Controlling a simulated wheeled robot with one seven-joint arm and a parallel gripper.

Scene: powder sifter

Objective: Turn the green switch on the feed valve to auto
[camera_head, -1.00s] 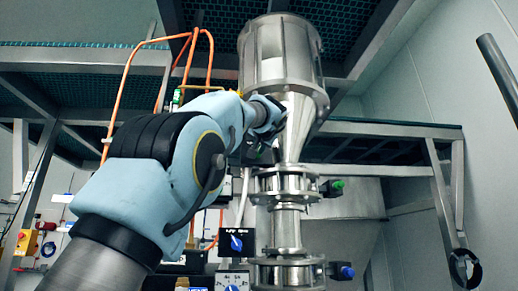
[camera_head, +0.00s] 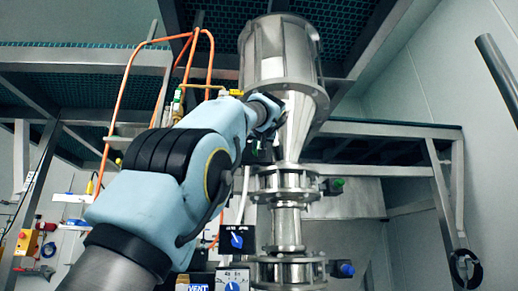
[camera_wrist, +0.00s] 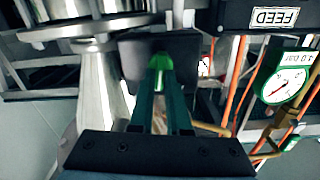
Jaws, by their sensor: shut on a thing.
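The green switch (camera_wrist: 160,62) is on the front of a dark switch box (camera_wrist: 130,58) in the wrist view. My gripper (camera_wrist: 161,88) reaches up to it with two long teal fingers, one on each side, and is shut on the switch. The fingers hide its sides, and I cannot read which position it points to. An upside-down FEED label (camera_wrist: 274,18) shows at the upper right of the wrist view.
The steel hopper (camera_head: 283,60) and its pipe stand beside my wrist. A green knob (camera_head: 336,186) and a blue knob (camera_head: 346,270) stick out from the pipe's right. A blue-knobbed box (camera_head: 236,239) is below my forearm.

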